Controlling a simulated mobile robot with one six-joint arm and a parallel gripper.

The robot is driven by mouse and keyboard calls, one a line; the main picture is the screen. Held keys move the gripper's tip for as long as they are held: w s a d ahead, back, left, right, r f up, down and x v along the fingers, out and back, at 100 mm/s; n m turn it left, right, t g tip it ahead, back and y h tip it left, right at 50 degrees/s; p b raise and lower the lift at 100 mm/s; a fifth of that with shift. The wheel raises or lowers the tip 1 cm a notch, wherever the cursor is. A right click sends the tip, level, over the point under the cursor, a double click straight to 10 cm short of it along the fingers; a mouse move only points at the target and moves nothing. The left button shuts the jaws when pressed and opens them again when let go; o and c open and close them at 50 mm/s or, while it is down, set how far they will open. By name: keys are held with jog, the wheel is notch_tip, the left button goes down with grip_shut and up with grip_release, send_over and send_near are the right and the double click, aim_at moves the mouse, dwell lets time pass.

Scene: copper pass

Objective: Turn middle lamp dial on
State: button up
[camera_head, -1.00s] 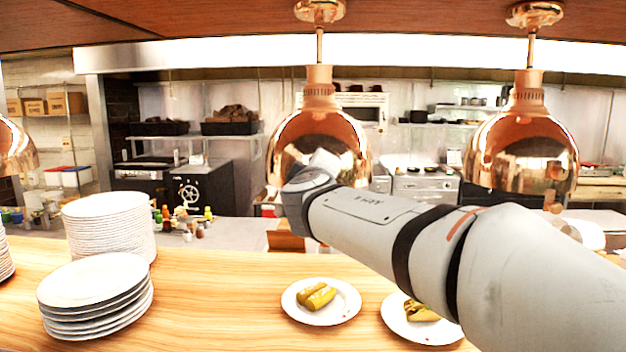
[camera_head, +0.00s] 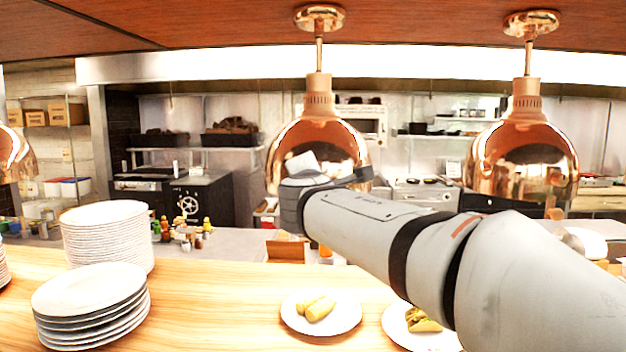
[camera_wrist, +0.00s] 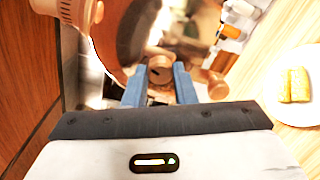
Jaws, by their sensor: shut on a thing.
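The middle copper lamp (camera_head: 318,137) hangs over the counter in the head view, partly hidden by my arm. In the wrist view its shiny shade (camera_wrist: 115,40) fills the upper left. A round copper-brown dial (camera_wrist: 160,70) with a dark mark sits between the blue fingers of my gripper (camera_wrist: 160,77), which is shut on it. The finger contact is small in the picture, and the dial's exact setting cannot be read. In the head view the dial and fingertips cannot be made out.
Another copper lamp (camera_head: 525,150) hangs to the right. Below, the wooden counter (camera_head: 210,300) carries stacked white plates (camera_head: 90,297), a plate with yellow-green pieces (camera_head: 320,325), also in the wrist view (camera_wrist: 275,105), and a plate with a filled item (camera_head: 400,335).

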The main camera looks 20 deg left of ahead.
jog(key=shift+r+n+p, duration=0.15)
jog(key=shift+n+p, duration=0.15)
jog(key=shift+n, duration=1.7)
jog(key=o, duration=1)
jog(key=b+v, duration=0.1)
jog(key=v, duration=0.6)
jog(key=shift+s+b, duration=0.35)
jog(key=shift+s, duration=0.05)
